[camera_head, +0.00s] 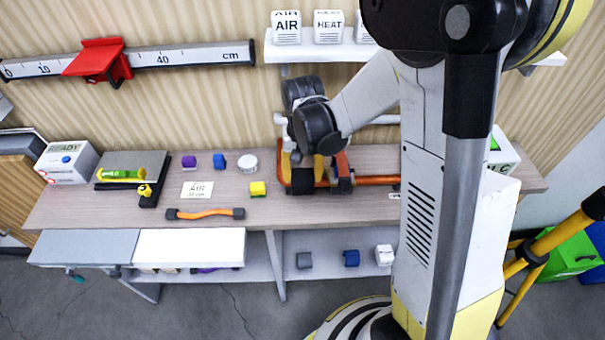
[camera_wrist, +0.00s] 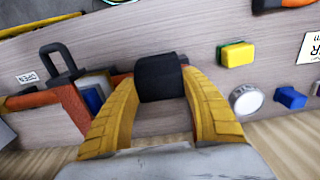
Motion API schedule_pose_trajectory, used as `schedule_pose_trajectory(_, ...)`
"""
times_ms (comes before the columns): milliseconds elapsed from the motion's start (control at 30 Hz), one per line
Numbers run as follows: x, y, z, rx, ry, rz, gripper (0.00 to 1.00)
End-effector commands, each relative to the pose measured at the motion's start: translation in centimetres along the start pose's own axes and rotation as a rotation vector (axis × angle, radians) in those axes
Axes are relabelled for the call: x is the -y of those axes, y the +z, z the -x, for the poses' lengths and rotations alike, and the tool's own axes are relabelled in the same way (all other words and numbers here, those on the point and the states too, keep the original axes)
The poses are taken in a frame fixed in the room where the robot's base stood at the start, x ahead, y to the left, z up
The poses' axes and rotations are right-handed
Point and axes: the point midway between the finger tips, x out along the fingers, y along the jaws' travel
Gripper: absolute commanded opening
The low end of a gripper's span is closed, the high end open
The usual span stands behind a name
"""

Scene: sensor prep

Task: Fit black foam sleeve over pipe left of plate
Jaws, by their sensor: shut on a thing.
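My gripper (camera_wrist: 158,100) has its yellow fingers shut on the black foam sleeve (camera_wrist: 159,75), a short dark cylinder held between the tips. In the head view my gripper (camera_head: 293,168) is low over the bench, and the sleeve (camera_head: 302,183) shows as a dark block below it. I cannot tell whether the sleeve touches the bench. A pale horizontal pipe (camera_head: 384,119) runs along the wall behind my arm, partly hidden. An orange-red frame (camera_wrist: 72,104) stands beside the gripper. I cannot make out the plate for sure.
On the wooden bench (camera_head: 110,215) are a yellow block (camera_head: 258,189), a white round piece (camera_head: 247,161), a blue block (camera_head: 219,161) and a purple block (camera_head: 189,161). An orange rod with dark ends (camera_head: 205,213) lies near the front edge. My arm hides the bench's right part.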

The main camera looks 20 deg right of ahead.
Motion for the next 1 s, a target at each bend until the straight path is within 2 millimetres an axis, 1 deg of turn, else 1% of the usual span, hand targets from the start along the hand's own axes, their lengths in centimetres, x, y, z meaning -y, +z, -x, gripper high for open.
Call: schedule_pose_trajectory(1000,0.0,0.01,-0.66,0.0,0.0,0.0,0.3)
